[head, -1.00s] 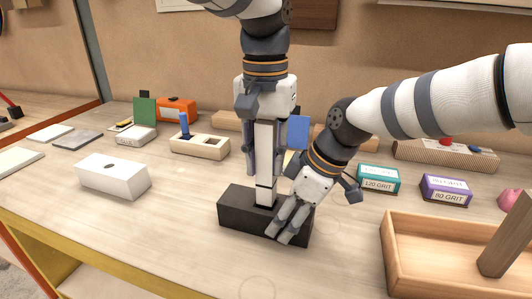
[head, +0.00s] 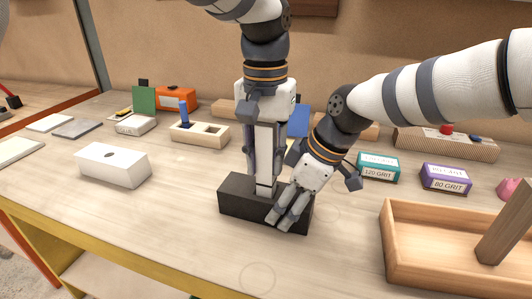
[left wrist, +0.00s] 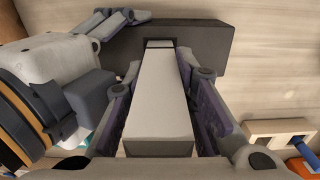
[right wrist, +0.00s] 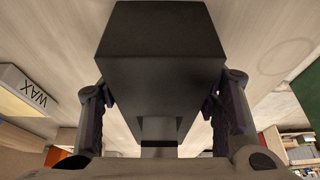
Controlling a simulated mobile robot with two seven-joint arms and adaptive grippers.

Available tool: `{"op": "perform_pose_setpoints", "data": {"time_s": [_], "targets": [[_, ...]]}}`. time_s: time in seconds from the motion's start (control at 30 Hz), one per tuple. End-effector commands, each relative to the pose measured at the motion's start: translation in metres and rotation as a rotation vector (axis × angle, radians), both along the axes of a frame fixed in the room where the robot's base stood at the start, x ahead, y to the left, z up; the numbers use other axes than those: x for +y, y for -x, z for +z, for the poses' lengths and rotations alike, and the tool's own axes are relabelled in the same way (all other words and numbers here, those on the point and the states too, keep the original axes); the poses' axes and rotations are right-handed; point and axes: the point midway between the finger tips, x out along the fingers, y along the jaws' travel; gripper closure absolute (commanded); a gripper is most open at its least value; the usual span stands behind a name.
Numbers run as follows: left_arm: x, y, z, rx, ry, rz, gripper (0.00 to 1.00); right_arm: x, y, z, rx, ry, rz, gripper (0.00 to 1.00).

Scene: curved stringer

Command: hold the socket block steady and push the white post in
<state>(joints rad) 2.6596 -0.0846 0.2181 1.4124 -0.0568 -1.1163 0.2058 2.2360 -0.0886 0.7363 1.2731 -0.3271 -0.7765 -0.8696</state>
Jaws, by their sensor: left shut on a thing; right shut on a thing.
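The white post (head: 265,152) stands upright with its lower end at the top of the black socket block (head: 240,204). A dark band crosses the post a little above the block. My left gripper (head: 264,172) is shut on the post from above; the left wrist view shows the post (left wrist: 160,105) between its fingers, with the block (left wrist: 210,48) beyond. My right gripper (head: 284,216) is shut on the block near its right end, and the block (right wrist: 160,50) also shows between its fingers in the right wrist view. The inside of the socket is hidden.
A white block with a hole (head: 112,166) lies to the left. A wooden piece with a blue peg (head: 200,134) stands behind it. A wooden tray (head: 430,273) is at the front right, with grit boxes (head: 446,179) behind. The bench front is clear.

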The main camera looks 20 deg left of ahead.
Motion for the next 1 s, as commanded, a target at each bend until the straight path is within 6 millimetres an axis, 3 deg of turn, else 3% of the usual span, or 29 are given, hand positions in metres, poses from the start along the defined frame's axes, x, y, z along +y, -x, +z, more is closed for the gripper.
{"op": "perform_pose_setpoints", "data": {"time_s": [0.8,0.83,0.9,1.0], "targets": [[-0.001,0.001,-0.021,0.003,0.001,-0.001,1.0,0.0,0.001,-0.002,0.003,0.003,0.001,0.7],[-0.001,0.0,-0.021,0.003,0.001,-0.001,0.71,0.0,0.001,-0.002,0.003,0.003,0.001,0.7],[-0.001,0.0,-0.021,0.003,0.001,-0.001,0.55,0.0,0.001,-0.002,0.003,0.003,0.001,0.7],[-0.002,0.001,-0.021,0.004,0.003,-0.002,0.52,0.0,0.001,-0.002,0.002,0.002,0.002,0.7]]}}
